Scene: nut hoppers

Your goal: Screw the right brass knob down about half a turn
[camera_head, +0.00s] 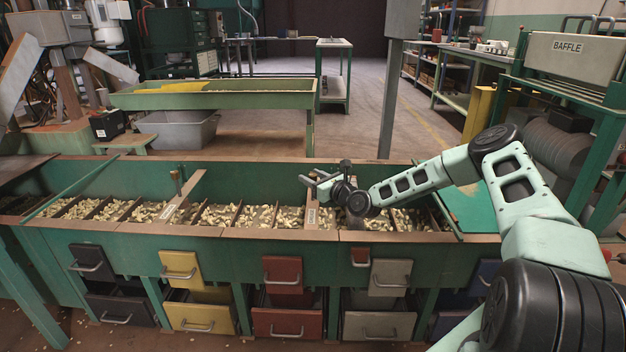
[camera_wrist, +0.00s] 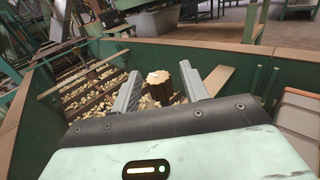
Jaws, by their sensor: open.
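The right brass knob (camera_wrist: 159,78) has a scalloped, light brown top. In the wrist view it stands between the two fingers of my gripper (camera_wrist: 160,71), with the left finger on one side and the right finger close on the other. The fingers are apart; I cannot tell whether either touches the knob. In the head view my gripper (camera_head: 312,180) is over the right part of the hopper, above a labelled slat (camera_head: 313,217), and the right knob cannot be made out there. Another brass knob (camera_head: 178,175) stands farther left, beside a tilted slat (camera_head: 186,196).
The long green hopper trough (camera_head: 120,238) holds nuts between dividers. Its front wall stands above coloured drawers, including a red one (camera_head: 283,272) and a yellow one (camera_head: 181,268). A green tray table (camera_head: 220,100) stands behind. A post (camera_head: 389,100) rises behind the trough.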

